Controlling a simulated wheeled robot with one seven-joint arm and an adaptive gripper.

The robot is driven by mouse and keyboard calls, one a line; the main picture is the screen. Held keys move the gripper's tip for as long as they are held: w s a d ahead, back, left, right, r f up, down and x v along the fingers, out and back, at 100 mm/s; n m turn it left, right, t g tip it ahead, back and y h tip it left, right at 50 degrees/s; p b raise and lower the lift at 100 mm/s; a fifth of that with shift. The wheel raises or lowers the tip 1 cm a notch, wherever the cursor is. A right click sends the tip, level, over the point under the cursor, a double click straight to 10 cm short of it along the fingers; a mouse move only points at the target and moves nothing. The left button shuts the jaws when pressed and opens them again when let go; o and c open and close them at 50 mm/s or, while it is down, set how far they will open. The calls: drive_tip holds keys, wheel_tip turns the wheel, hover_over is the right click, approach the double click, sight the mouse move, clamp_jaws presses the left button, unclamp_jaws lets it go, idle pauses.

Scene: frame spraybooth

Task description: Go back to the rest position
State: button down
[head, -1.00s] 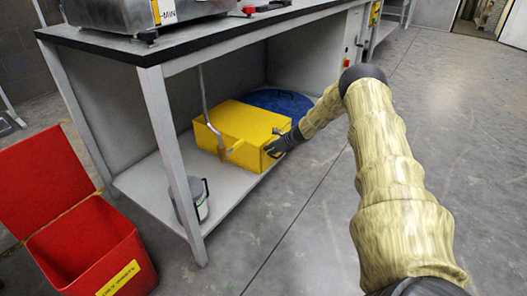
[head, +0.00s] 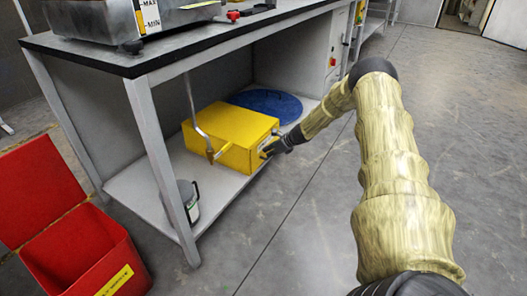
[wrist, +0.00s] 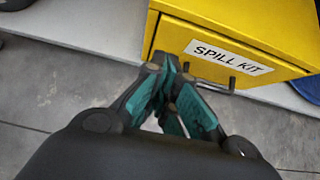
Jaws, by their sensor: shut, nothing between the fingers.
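My gripper (head: 268,152) is at the front of the yellow spill kit box (head: 228,130) on the lower shelf of the bench. The box front (wrist: 185,36) carries a "SPILL KIT" label and looks closed. I cannot tell whether the fingertips touch the box. My arm reaches in from the right, bent at the elbow.
A bench leg (head: 160,160) and a hanging pipe (head: 197,120) stand left of the gripper. The shelf (head: 150,190) also holds a grey container (head: 187,203) and a blue round item (head: 265,103). An open red bin (head: 80,250) stands at left. The floor (head: 310,220) at right is clear.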

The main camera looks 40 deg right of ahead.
drive_tip(key=p+v, duration=0.2)
drive_tip(key=v, duration=0.4)
drive_tip(key=shift+s+d, duration=0.3)
drive_tip(key=shift+s, duration=0.1)
drive_tip(key=shift+r, duration=0.1)
